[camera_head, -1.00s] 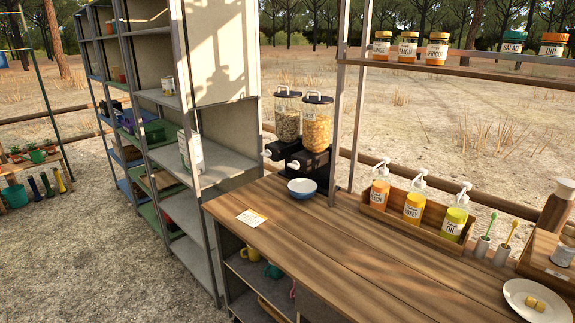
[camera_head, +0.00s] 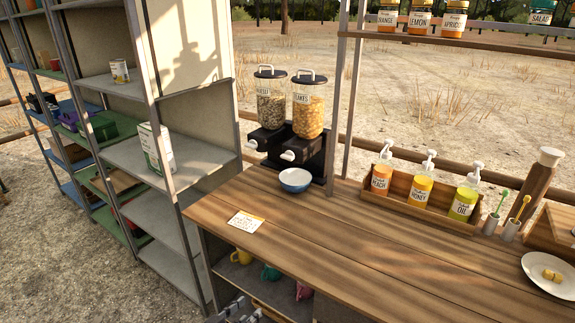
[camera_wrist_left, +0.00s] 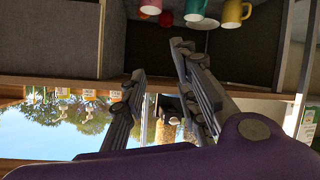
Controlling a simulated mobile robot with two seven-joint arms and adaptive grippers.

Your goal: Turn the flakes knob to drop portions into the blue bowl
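The flakes dispenser (camera_head: 308,112) is a clear canister of orange-yellow flakes on a black base at the back of the wooden counter. Its white flakes knob (camera_head: 288,155) points toward the front. The blue bowl (camera_head: 295,180) stands upright on the counter just below that knob and looks empty. My left gripper (camera_head: 240,309) shows at the bottom edge, low in front of the counter and well away from the knob. In the left wrist view its two fingers (camera_wrist_left: 158,92) are spread, with nothing between them. My right gripper is in neither view.
A second dispenser (camera_head: 270,100) with darker contents stands left of the flakes. A card (camera_head: 246,222) lies on the counter (camera_head: 340,245). A post (camera_head: 345,100) rises right of the bowl. Pump bottles in a wooden box (camera_head: 395,200) stand further right. Mugs (camera_head: 270,271) sit below the counter.

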